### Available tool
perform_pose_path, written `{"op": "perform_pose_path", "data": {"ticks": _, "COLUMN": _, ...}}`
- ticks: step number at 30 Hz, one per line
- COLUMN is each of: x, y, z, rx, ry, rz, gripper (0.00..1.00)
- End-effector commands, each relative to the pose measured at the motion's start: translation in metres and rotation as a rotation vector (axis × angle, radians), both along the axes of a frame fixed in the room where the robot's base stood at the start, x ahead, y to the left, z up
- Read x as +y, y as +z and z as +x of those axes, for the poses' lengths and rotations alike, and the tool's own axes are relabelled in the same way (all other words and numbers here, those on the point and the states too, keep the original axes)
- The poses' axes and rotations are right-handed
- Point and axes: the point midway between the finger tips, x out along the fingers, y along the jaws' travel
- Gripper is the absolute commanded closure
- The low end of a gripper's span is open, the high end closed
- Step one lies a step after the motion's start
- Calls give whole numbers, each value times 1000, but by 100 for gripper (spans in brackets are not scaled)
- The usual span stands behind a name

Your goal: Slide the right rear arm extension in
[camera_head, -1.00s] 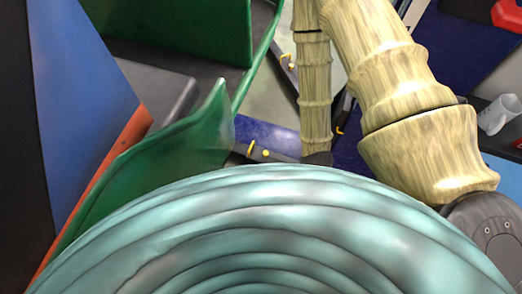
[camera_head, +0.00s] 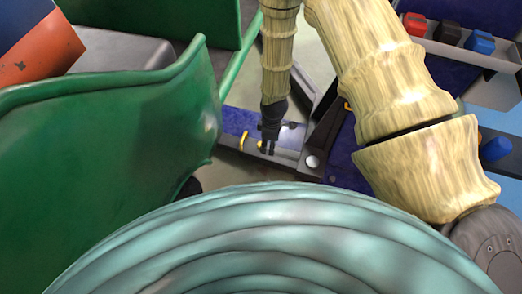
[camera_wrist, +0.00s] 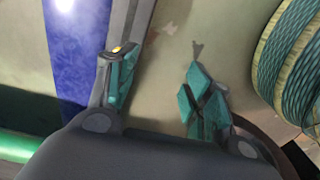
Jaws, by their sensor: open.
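A grey lift arm (camera_head: 285,155) with small yellow parts (camera_head: 244,140) lies low beside a blue plate (camera_head: 238,120) in the head view. I cannot tell for sure whether it is the right rear arm or where its extension begins. My gripper (camera_head: 267,150) points down over this arm, close to a yellow part. In the wrist view my gripper (camera_wrist: 160,85) is open, with teal fingers spread and bare floor between them. The left finger overlaps the grey bar (camera_wrist: 124,20) and a yellow-tipped part (camera_wrist: 122,48); contact is unclear.
The green rickshaw body (camera_head: 110,150) fills the left of the head view, close to my arm. A tray with red, black and blue items (camera_head: 450,33) stands at the upper right. Pale floor (camera_wrist: 225,40) is open right of the bar in the wrist view.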

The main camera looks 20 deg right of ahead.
Motion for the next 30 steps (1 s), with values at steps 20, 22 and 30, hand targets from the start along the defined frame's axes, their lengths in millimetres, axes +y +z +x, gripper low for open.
{"op": "perform_pose_path", "data": {"ticks": 20, "x": 7, "y": -57, "z": 98, "rx": -7, "ry": 369, "rz": -30, "gripper": 49}}
{"op": "perform_pose_path", "data": {"ticks": 22, "x": 7, "y": -62, "z": 98, "rx": -6, "ry": 370, "rz": -29, "gripper": 49}}
{"op": "perform_pose_path", "data": {"ticks": 30, "x": 7, "y": -104, "z": 97, "rx": -6, "ry": 368, "rz": -29, "gripper": 49}}
